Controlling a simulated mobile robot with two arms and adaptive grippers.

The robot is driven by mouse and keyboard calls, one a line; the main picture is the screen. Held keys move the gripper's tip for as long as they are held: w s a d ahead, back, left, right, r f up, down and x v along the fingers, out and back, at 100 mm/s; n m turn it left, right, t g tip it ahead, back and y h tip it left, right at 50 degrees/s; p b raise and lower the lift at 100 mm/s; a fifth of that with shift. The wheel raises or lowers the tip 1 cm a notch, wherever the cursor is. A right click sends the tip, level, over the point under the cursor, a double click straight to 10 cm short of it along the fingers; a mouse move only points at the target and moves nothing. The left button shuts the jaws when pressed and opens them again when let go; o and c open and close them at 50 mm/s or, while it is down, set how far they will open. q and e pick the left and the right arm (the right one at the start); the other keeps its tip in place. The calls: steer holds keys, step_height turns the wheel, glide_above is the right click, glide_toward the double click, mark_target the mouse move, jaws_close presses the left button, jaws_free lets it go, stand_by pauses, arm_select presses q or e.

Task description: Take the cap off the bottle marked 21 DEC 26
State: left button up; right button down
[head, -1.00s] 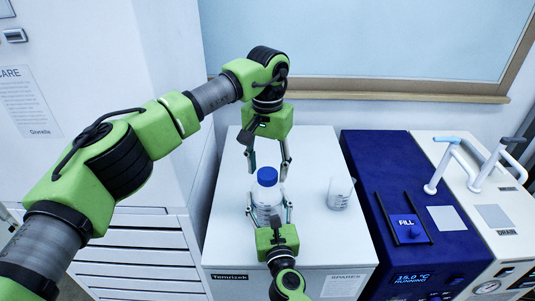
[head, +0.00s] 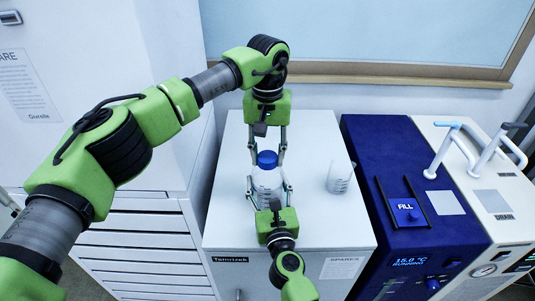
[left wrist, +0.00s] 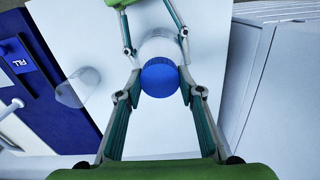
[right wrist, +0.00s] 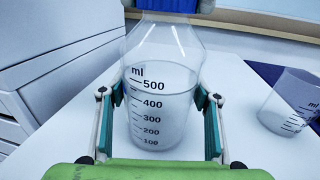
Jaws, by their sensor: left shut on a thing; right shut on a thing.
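A clear bottle (head: 268,182) with a blue cap (head: 267,160) stands upright on the white cabinet top. My left gripper (left wrist: 162,84) comes from above and behind and is shut on the cap, which sits on the bottle's neck. My right gripper (head: 268,188) comes from the front and is shut on the bottle's body, one finger on each side. I see no date marking on the side in view.
An empty beaker (head: 340,176) stands right of the bottle, apart from it. A tall white cabinet (head: 100,60) is at the left. The wall is behind.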

arm_select(q)
steer(key=n, duration=1.4)
steer(key=shift+r, duration=0.1)
steer(key=n, duration=2.4)
steer(key=shift+w, duration=0.1)
steer(key=n, duration=1.2)
steer(key=shift+r, duration=0.1)
steer(key=shift+r, duration=0.15)
